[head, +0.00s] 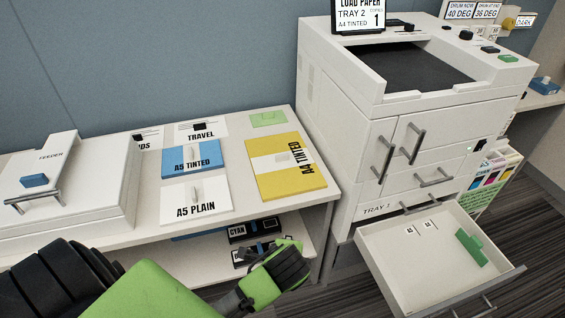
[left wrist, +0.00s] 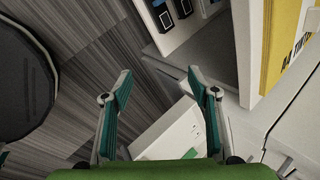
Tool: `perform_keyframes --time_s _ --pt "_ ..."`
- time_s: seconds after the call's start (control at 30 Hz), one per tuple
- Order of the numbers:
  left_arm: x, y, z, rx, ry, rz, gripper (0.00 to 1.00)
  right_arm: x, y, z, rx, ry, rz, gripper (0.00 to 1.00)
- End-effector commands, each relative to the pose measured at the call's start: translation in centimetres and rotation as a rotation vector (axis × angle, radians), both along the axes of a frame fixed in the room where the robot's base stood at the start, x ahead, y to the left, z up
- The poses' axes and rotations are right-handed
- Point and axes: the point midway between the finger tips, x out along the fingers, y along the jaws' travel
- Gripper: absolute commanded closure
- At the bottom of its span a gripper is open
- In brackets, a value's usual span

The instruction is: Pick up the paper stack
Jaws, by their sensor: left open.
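Several labelled paper stacks lie on the white bench. The yellow A4 TINTED stack (head: 262,180) with a white band is nearest the printer; its edge also shows at the upper right of the left wrist view (left wrist: 279,50). The blue A5 TINTED stack (head: 177,164) and the white A5 PLAIN stack (head: 217,201) lie left of it. In the left wrist view my left gripper (left wrist: 161,80) is open and empty, its fingers apart below and beside the bench edge, touching no stack. My right gripper is not in view.
The white printer (head: 345,90) stands right of the bench, its display (head: 358,15) reading TRAY 2, A4 TINTED. A lower drawer (head: 386,278) is pulled out with a green piece (head: 472,248) inside. A feeder (head: 60,200) stands left. Cartridges (head: 247,231) sit on the lower shelf.

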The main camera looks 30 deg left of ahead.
Motion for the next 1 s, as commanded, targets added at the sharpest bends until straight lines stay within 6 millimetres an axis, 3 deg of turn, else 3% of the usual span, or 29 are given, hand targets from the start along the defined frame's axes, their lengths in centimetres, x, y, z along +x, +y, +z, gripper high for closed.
perform_keyframes --time_s 0.03,0.2,0.4,0.5,0.63,1.0 --pt "2.5 0.8 0.7 0.108 0.001 -0.094 0.46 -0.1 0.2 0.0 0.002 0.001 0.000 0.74" --pt "10.5 4.0 4.3 0.560 0.083 -0.423 0.46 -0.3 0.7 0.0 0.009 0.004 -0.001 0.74" --pt "16.5 7.2 9.1 0.958 0.225 -0.624 0.46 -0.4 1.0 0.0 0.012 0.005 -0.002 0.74" --pt "18.1 8.1 10.9 1.074 0.280 -0.670 0.46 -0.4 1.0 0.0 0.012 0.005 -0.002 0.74" --pt "19.2 9.0 11.8 1.145 0.322 -0.696 0.46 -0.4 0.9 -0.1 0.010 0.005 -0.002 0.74" --pt "23.2 13.6 9.3 1.150 0.327 -0.699 0.46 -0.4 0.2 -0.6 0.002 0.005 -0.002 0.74"
